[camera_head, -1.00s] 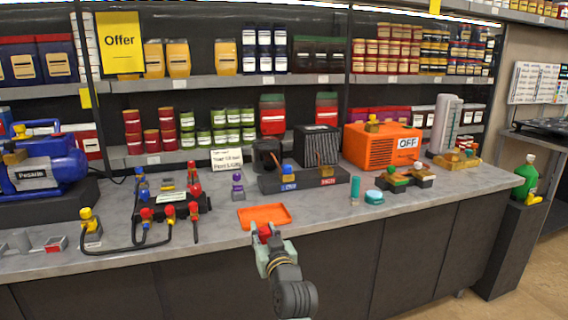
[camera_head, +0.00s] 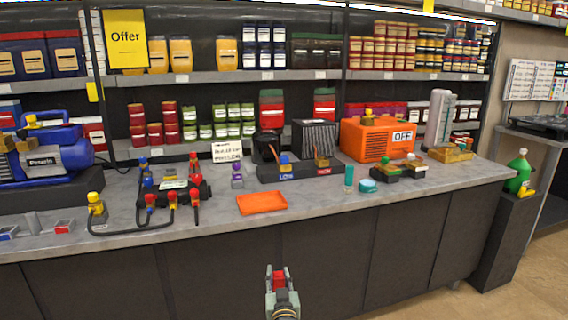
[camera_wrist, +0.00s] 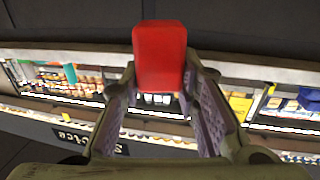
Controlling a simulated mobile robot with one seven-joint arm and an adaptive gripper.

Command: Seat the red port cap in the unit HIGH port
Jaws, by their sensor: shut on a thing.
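The red port cap (camera_head: 279,279) is held between the fingertips of my gripper (camera_head: 281,281), low in front of the counter. The wrist view shows the red cap (camera_wrist: 160,55) as a block between the fingers of my gripper (camera_wrist: 160,82), standing out past their tips. The unit (camera_head: 304,173) is a dark base on the counter with a blue LOW label and a red HIGH label (camera_head: 323,171). Brass-coloured fittings stand above both labels, the one over LOW topped in blue. The HIGH port (camera_head: 321,161) is too small to show its opening. The cap is well apart from the unit.
An orange tray (camera_head: 262,203) lies empty near the counter's front edge. A manifold with hoses (camera_head: 170,195) and a blue pump (camera_head: 45,150) stand left. A teal cylinder (camera_head: 348,178), round teal tin (camera_head: 367,186) and orange machine (camera_head: 376,139) stand right. The floor in front is free.

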